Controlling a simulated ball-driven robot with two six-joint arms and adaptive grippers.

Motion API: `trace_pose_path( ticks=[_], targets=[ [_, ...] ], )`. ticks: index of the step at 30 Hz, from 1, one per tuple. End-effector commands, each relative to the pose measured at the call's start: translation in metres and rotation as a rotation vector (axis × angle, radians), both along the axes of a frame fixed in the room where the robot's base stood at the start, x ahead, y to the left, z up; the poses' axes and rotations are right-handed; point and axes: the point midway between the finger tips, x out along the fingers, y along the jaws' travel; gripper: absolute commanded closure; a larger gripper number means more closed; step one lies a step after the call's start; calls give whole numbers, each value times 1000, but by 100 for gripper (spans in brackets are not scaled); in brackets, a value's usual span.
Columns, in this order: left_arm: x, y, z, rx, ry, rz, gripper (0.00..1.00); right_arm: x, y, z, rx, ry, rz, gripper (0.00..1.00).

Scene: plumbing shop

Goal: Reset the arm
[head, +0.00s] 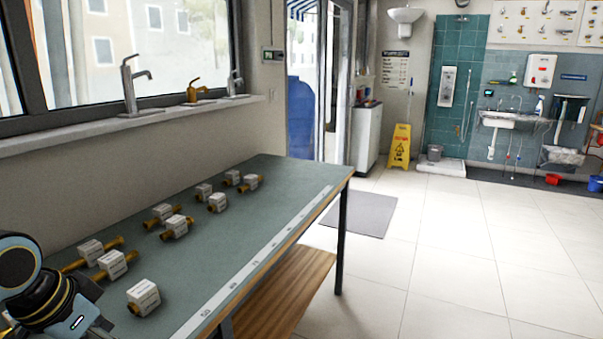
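Part of my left arm shows at the lower left corner, a rounded joint and dark links with a thin yellow ring, over the near left end of the green workbench (285,180). No fingertips of my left gripper can be made out there. My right arm and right gripper are not in view. Part of the bench's near end is hidden behind my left arm.
Several brass fittings with white box-shaped tags, such as the nearest tag (143,297), lie along the bench. A windowsill (60,139) with taps runs behind it. Right of the bench is open tiled floor (450,270) with a grey mat (360,214). A yellow sign (400,146) stands farther back.

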Motion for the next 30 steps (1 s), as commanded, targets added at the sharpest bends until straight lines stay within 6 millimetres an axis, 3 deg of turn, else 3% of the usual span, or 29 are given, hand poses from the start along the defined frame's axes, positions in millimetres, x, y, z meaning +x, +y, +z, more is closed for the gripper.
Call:
trace_pose_path(
  ticks=[6,13,26,30],
  targets=[
    [-41,-16,-7,18,17,36,37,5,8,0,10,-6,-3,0],
    [-96,-32,-5,45,29,110,37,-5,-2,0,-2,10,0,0],
    [-189,-38,27,95,39,304,37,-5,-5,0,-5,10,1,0],
    [-184,-34,-8,101,50,313,37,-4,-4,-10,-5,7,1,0]
  ],
)
